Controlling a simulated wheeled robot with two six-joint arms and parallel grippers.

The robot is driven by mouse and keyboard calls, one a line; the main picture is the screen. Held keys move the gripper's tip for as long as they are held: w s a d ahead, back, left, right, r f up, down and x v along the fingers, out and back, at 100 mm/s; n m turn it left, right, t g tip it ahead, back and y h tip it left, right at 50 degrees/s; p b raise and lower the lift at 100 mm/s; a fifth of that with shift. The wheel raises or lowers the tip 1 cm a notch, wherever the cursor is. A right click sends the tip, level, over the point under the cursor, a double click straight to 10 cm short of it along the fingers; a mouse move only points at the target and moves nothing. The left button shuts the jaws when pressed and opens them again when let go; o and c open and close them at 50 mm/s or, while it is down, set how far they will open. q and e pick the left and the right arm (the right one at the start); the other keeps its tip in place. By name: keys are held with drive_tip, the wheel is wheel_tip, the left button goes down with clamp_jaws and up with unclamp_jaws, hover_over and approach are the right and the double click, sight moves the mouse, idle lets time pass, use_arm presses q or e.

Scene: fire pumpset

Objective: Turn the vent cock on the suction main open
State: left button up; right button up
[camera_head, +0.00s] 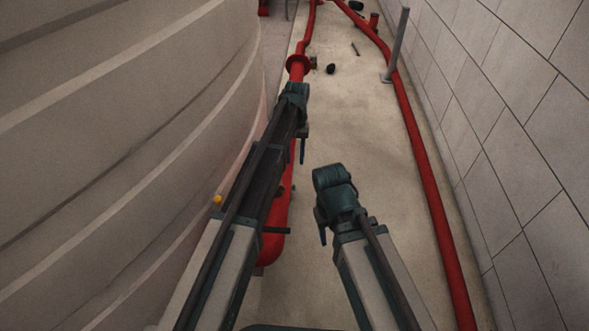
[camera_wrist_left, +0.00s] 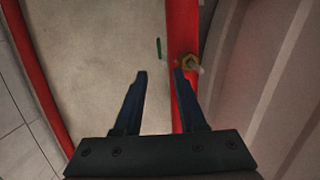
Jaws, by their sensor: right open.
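The red suction main (camera_head: 276,225) runs along the tank, partly hidden behind my left arm. In the left wrist view it is a red pipe (camera_wrist_left: 182,25) with a brass fitting (camera_wrist_left: 189,62), likely the vent cock, on its side. A small green handle (camera_wrist_left: 158,48) shows just left of the pipe; whether it joins the fitting is unclear. My left gripper (camera_wrist_left: 159,75) is open and empty, its right finger overlapping the pipe just below the fitting in the picture. In the head view my left gripper (camera_head: 297,150) hides the cock. My right gripper (camera_head: 322,234) is open and empty over the floor.
A large ribbed tank (camera_head: 130,130) stands close on the left. A tiled wall (camera_head: 500,120) and another red pipe (camera_head: 425,165) border the right. A grey post (camera_head: 398,42) stands there. The floor (camera_head: 365,130) between is mostly clear, with a small dark object (camera_head: 330,69).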

sight(294, 187)
use_arm(q)
drive_tip(key=s+t, duration=0.6)
drive_tip(key=s, duration=0.2)
drive_tip(key=shift+r+t+b, duration=0.2)
drive_tip(key=shift+t+b, duration=0.2)
drive_tip(key=b+x, duration=1.2)
drive_tip(key=x, duration=0.1)
drive_tip(key=shift+d+f+b, duration=0.1)
drive_tip(key=shift+f+b, duration=0.25)
drive_tip(key=shift+f, duration=0.05)
clamp_jaws()
idle(0.5)
